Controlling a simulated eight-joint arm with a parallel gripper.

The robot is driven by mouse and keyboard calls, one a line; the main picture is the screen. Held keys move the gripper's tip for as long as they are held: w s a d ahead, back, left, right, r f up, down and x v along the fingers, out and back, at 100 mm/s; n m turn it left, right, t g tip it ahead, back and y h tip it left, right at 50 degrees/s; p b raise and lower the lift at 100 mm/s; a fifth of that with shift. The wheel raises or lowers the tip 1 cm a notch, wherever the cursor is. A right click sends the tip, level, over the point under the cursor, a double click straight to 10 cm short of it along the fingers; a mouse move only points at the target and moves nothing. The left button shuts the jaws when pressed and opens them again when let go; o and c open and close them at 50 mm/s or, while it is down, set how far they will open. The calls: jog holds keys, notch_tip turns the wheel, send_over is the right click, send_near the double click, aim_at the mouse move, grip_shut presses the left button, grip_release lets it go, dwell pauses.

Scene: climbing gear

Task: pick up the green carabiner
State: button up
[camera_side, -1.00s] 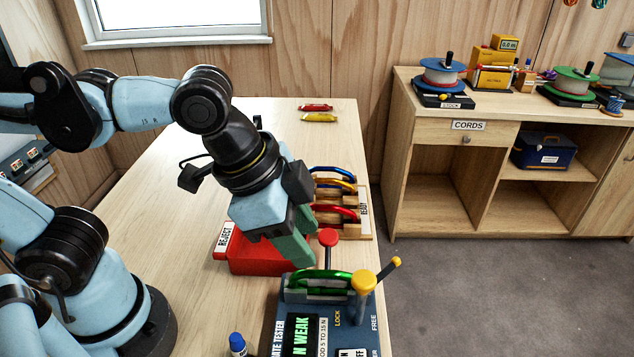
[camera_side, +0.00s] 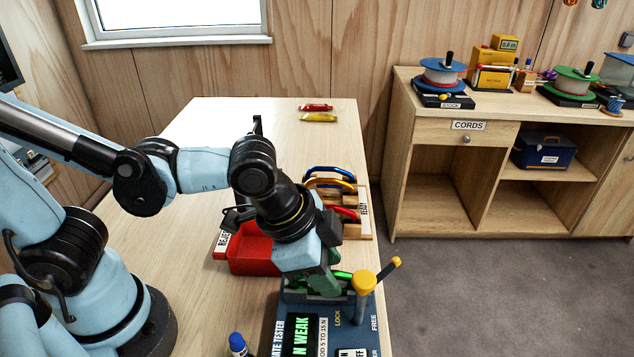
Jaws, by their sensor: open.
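The green carabiner (camera_side: 342,275) lies in the holder of the gate tester (camera_side: 282,318) at the table's front right. Most of it is hidden behind my gripper. My gripper (camera_side: 326,285) points down over the tester with its green fingers at the carabiner. The jaws are open; I cannot tell whether they touch it or are around it. The tester's display reads "WEAK".
A yellow-knobbed lever (camera_side: 364,284) stands close right of my gripper. The red reject bin (camera_side: 250,252) is behind left. A wooden rack (camera_side: 352,228) holds several coloured carabiners. A blue-capped marker (camera_side: 238,344) stands in front left. Red (camera_side: 316,107) and yellow (camera_side: 319,118) items lie far back.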

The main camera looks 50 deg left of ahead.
jog(key=shift+x, duration=0.8)
grip_shut()
